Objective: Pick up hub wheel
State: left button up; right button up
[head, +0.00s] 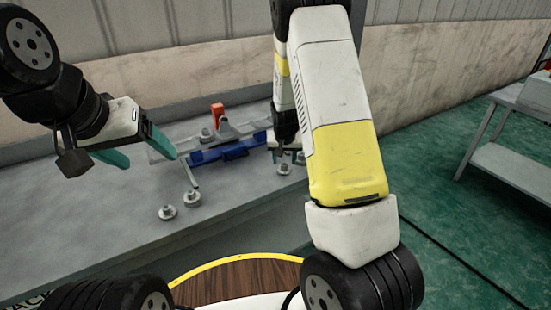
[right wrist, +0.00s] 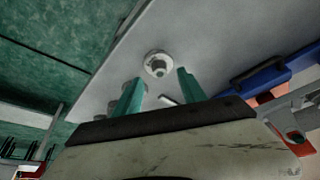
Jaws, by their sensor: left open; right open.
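A small pale-grey flanged part that looks like a hub wheel (right wrist: 157,64) stands on the table in the right wrist view, just beyond and between my right fingertips. My right gripper (right wrist: 160,78) is open, with nothing between its teal fingers. In the head view my right gripper (head: 287,154) is low over the table, partly hidden by my arm. A similar round part (head: 284,169) shows just below it. Two more similar parts stand at the front, one on the left (head: 167,212) and one to its right (head: 192,198). My left gripper (head: 152,160) is open and empty above the table's left part.
A blue fixture (head: 235,151) and a grey bar assembly with an orange-red block (head: 217,111) lie at the table's back. The grey table (head: 90,225) is clear on the left. A wall stands behind. Another grey table (head: 505,165) stands at the far right.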

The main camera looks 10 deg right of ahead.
aim_at(284, 164)
jog(key=x, duration=0.3)
jog(key=shift+w+f, duration=0.15)
jog(key=shift+c, duration=0.2)
grip_shut()
